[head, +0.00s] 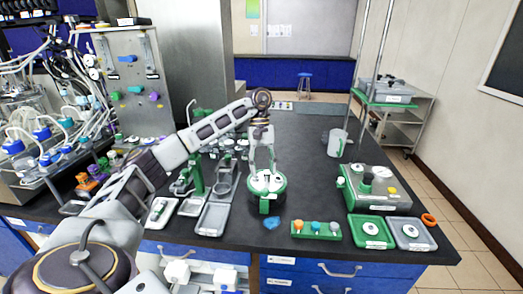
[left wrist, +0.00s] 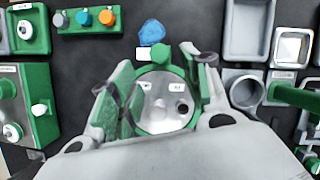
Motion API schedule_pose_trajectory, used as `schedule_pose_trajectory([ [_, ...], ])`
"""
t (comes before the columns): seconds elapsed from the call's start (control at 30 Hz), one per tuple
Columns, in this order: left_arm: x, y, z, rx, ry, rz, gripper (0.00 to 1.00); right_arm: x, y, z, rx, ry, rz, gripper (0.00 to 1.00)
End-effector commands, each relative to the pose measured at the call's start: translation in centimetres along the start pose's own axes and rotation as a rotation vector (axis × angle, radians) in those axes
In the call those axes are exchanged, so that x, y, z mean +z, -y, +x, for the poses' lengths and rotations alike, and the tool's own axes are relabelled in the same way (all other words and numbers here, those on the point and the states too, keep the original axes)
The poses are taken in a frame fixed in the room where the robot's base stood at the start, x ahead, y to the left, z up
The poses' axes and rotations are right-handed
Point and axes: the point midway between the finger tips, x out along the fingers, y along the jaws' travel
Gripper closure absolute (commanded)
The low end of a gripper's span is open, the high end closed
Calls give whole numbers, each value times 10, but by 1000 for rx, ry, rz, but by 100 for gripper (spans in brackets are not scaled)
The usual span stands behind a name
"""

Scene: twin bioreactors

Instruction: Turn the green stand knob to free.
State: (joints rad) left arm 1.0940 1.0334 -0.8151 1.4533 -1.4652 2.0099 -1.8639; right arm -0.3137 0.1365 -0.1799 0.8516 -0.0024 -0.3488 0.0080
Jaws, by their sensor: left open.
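A round green-rimmed stand (head: 267,183) sits on the dark bench, with a green block (head: 269,204) on its front side. In the left wrist view the stand's grey top (left wrist: 158,112) shows two small white labels and a dark round hole. The green block (left wrist: 160,56) sticks out from its rim there, and I cannot tell for sure if it is the knob. My left gripper (head: 263,163) points down over the stand, open, with its fingers (left wrist: 156,80) on either side of the stand. I cannot tell whether they touch it. My right gripper is not in view.
A blue crumpled item (head: 271,223) and a green block with colored knobs (head: 317,230) lie in front. Grey trays (head: 213,218) and green holders (head: 197,175) stand close on the left. A green-and-grey device (head: 372,188) stands right. The bench behind is mostly clear.

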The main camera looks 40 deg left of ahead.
Motion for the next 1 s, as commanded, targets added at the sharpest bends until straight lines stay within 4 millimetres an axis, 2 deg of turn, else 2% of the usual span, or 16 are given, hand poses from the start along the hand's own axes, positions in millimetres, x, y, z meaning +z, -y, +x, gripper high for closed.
schedule_pose_trajectory([
  [1.0,0,-1,-45,0,0,2,53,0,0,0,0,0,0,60],
])
